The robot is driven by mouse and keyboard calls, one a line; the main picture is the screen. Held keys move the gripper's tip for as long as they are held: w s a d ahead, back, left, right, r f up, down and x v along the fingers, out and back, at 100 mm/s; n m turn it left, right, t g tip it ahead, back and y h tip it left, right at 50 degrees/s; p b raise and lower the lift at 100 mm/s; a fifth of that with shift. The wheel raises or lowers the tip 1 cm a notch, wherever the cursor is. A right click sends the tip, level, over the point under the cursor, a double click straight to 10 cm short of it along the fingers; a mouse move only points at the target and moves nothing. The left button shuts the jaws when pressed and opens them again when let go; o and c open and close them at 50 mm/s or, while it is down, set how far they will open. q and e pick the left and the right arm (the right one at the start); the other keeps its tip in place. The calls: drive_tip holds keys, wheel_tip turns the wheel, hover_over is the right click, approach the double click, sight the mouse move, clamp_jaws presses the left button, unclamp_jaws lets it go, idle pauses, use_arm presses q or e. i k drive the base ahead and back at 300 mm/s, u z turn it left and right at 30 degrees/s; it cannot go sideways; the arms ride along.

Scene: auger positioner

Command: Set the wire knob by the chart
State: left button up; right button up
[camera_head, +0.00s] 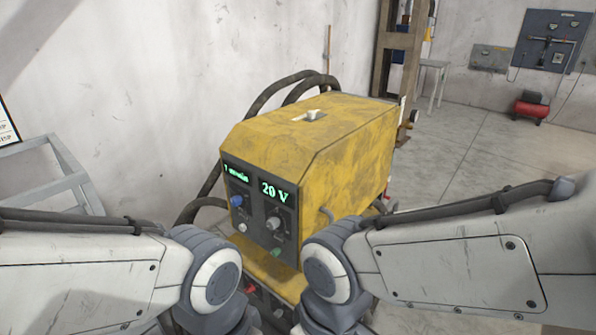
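A yellow welding machine (320,140) stands in the middle, its dark front panel facing me. A small green display (236,173) at the panel's upper left is too small to read surely. Below it is a blue knob (237,201), with a small pale knob (242,227) under that. To the right, a larger display (275,191) reads 20 V, with a grey knob (273,223) below it. I cannot tell from labels which is the wire knob. A chart-like sheet (8,125) is cut off at the left edge. Both my arms reach in low; neither gripper shows.
Black hoses (275,92) loop behind the machine. A grey metal frame (50,165) stands at the left. A green connector (276,252) sits low on the panel. A red compressor (531,107) is far right. Open floor lies right of the machine.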

sight(236, 201)
drive_tip(key=k, duration=1.3)
drive_tip(key=z, duration=0.25)
drive_tip(key=i, duration=1.4)
drive_tip(key=u, duration=1.15)
drive_tip(key=i, duration=0.5)
drive_tip(key=u, duration=0.45)
